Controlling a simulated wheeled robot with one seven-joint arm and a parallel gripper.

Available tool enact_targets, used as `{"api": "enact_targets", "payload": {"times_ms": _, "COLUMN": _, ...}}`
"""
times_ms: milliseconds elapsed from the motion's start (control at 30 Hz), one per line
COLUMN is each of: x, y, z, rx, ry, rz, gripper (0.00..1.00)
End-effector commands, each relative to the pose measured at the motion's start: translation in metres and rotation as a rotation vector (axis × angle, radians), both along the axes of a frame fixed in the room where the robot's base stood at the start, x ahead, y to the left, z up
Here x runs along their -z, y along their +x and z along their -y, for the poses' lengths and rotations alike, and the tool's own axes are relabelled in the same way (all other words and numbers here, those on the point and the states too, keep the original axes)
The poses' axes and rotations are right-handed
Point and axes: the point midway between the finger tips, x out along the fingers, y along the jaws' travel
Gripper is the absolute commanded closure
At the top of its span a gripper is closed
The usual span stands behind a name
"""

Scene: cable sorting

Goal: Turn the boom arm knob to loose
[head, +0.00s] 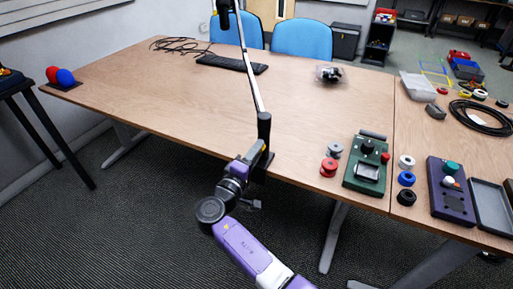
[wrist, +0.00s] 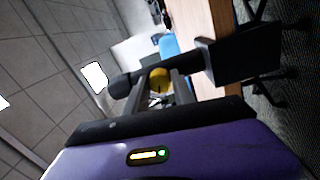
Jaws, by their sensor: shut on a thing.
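The boom arm (head: 254,88) stands at the table's near edge, a slim light pole rising from a black upright post (head: 264,127). In the wrist view, the black post (wrist: 222,59) runs across the picture beyond my gripper. The yellow knob (wrist: 159,78) shows between my gripper's two fingers (wrist: 163,90), which are shut on it. In the head view, my gripper (head: 258,156) is at the lower part of the post, and my arm hides the knob there. Whether the knob is tight or loose cannot be told.
The wooden table (head: 170,85) has clear room left of the boom arm. A keyboard (head: 232,63) and black cables (head: 180,45) lie at the back.

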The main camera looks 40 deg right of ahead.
Motion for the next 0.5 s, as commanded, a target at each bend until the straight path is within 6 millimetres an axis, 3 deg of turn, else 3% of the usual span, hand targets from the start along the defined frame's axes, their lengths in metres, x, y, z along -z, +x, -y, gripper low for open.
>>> {"api": "enact_targets", "payload": {"times_ms": 500, "x": -0.0006, "y": -0.0001, "z": -0.0014, "rx": -0.003, "ry": -0.111, "rz": -0.303, "gripper": 1.00}}
